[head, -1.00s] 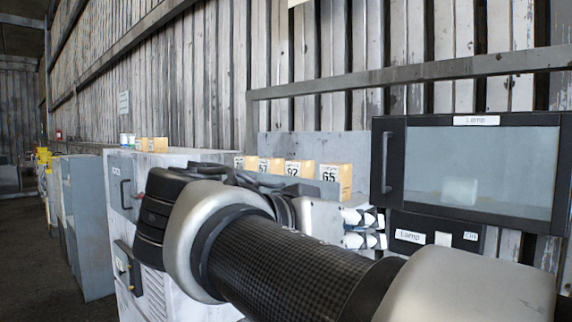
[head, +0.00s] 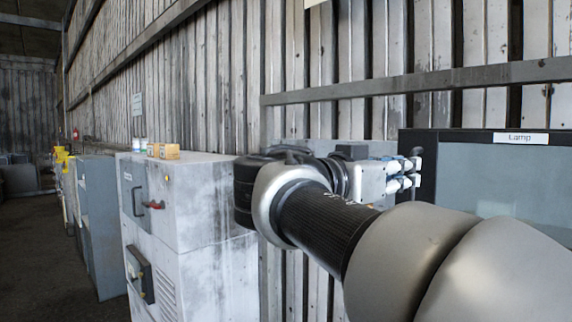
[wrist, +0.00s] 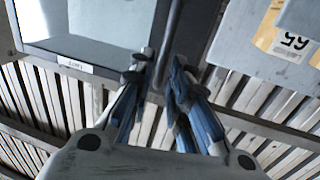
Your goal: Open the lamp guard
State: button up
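The lamp guard (head: 516,190) is a dark-framed, see-through pane labelled "Lamp" at the right of the head view, cut off by the picture's edge and partly covered by my arm. It looks shut. In the wrist view the guard (wrist: 85,27) is at the upper left, with its label upside down. Its dark bar handle (wrist: 172,30) runs down between my fingers. My gripper (wrist: 159,68) is open, with one finger on each side of the handle; contact is not clear. In the head view my gripper (head: 408,173) is at the guard's left frame edge.
A corrugated wall with a metal rail (head: 400,88) is behind. A box marked 65 (wrist: 290,40) shows at the wrist view's right. Floor is open at far left.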

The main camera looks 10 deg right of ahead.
jog(key=shift+x, duration=2.2)
grip_shut()
